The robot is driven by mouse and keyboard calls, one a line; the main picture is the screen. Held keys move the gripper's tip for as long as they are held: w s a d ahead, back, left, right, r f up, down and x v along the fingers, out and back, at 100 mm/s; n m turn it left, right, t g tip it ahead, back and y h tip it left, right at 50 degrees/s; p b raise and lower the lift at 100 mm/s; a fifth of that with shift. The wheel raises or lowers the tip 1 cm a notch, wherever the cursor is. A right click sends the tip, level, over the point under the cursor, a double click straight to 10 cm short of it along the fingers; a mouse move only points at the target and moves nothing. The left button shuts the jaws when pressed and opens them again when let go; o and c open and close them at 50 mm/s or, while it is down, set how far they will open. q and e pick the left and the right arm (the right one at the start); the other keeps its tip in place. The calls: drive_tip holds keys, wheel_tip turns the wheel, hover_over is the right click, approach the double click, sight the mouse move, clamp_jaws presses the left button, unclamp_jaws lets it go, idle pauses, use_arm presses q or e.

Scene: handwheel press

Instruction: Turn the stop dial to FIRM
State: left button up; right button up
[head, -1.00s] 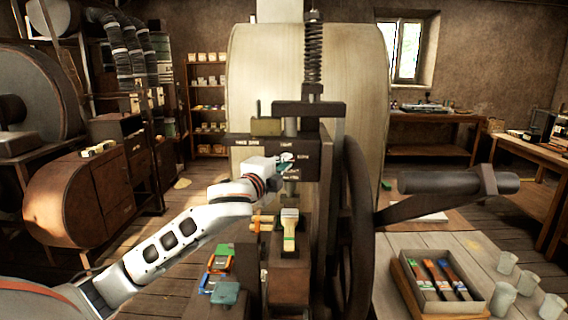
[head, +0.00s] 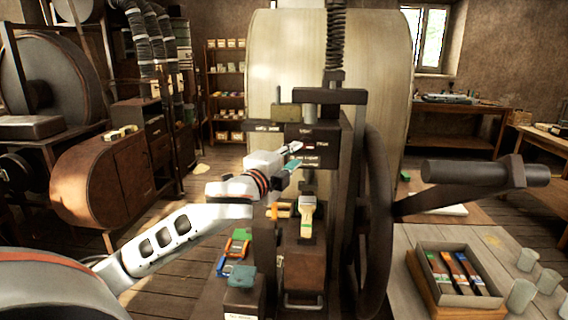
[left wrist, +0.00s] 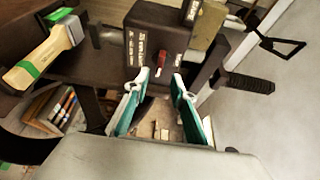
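The stop dial (left wrist: 160,61) shows as a small red pointer on the dark head block (left wrist: 150,25) of the press in the left wrist view. In the head view the block's front (head: 322,136) carries small pale labels around the pointer. The lettering is too small to tell which one reads FIRM or what the pointer faces. My left gripper (head: 293,155) is at the left front of this block. In the left wrist view its two teal-padded fingers (left wrist: 161,76) are apart with nothing between them, just short of the dial. My right gripper is out of view.
The large handwheel (head: 376,225) with its dark crank handle (head: 470,172) stands right of the block.

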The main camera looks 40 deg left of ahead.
use_arm(q)
drive_tip(key=s, duration=0.3)
drive_tip(key=s+d, duration=0.1)
drive_tip(key=s, duration=0.1)
drive_tip(key=shift+s, duration=0.35)
drive_tip(key=s+d+f+n+g+y, duration=0.1)
drive_tip(key=s+f+n+g, duration=0.25)
drive_tip(key=f, duration=0.85)
drive_tip(key=s+d+f+n+g, duration=0.15)
drive_tip(key=s+f, duration=0.25)
drive_tip(key=f, duration=0.8)
drive_tip(key=s+d+f+n+g, duration=0.2)
drive_tip(key=s+f+n+g, duration=0.3)
drive_tip(key=s+f, duration=1)
drive_tip(key=d+f+n+t+h, duration=0.2)
drive_tip(key=d+f+h, duration=0.3)
drive_tip(key=d+f, duration=0.9)
wheel_tip(320, 180, down, 3)
drive_tip(key=shift+w+r+t+h, duration=0.1)
drive_tip(key=shift+w+t+h, duration=0.1)
drive_tip(key=shift+t+h, duration=0.15)
